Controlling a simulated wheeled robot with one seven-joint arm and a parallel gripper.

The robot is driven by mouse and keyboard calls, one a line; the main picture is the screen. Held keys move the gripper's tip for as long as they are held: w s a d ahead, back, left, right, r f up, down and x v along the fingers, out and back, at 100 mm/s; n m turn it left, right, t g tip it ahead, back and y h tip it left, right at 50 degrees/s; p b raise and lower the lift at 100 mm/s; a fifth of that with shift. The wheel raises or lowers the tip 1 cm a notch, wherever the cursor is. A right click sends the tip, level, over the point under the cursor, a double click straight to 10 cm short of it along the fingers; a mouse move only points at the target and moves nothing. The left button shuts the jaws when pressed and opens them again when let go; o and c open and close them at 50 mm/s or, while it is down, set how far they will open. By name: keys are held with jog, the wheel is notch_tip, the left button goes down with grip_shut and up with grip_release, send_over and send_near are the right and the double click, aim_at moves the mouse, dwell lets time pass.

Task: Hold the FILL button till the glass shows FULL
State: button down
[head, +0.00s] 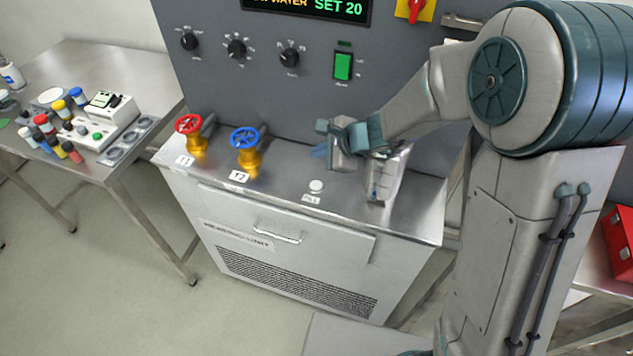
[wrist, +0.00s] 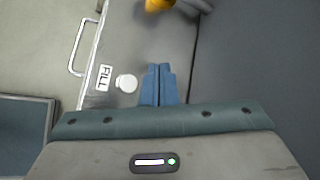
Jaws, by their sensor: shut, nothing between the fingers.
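The white round FILL button (head: 316,186) sits on the top of the grey metal cabinet, with its label in front of it. In the wrist view the button (wrist: 126,83) lies just left of my gripper (wrist: 159,68), beside the FILL label (wrist: 105,77). My gripper's blue fingers are shut and empty. In the head view my gripper (head: 319,152) is behind and above the button, apart from it. An upright, shiny, marked piece (head: 384,181), which looks like the glass, stands to the right, partly hidden by my arm. I cannot read its marks.
A red-wheeled valve (head: 191,132) and a blue-wheeled valve (head: 246,147) stand left of the button. The dark panel (head: 260,85) rises behind, with knobs and a green switch (head: 343,66). A side table (head: 105,55) with vials stands at left.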

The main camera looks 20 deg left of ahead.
jog(key=shift+f, duration=0.1)
jog(key=b, duration=0.7)
send_over(313, 182)
jog(key=s+d, duration=0.1)
jog(key=d, duration=0.1)
notch_tip(313, 182, down, 8)
jog(key=shift+d+r, duration=0.1)
jog(key=shift+r, duration=0.05)
jog(key=shift+f+b, duration=0.4)
jog(key=shift+f, duration=0.2)
dwell(1.1)
jog(key=shift+f+b, duration=0.25)
jog(key=shift+b, duration=0.4)
jog(key=shift+f+b, duration=0.45)
jog(key=shift+b, duration=0.1)
dwell(3.4)
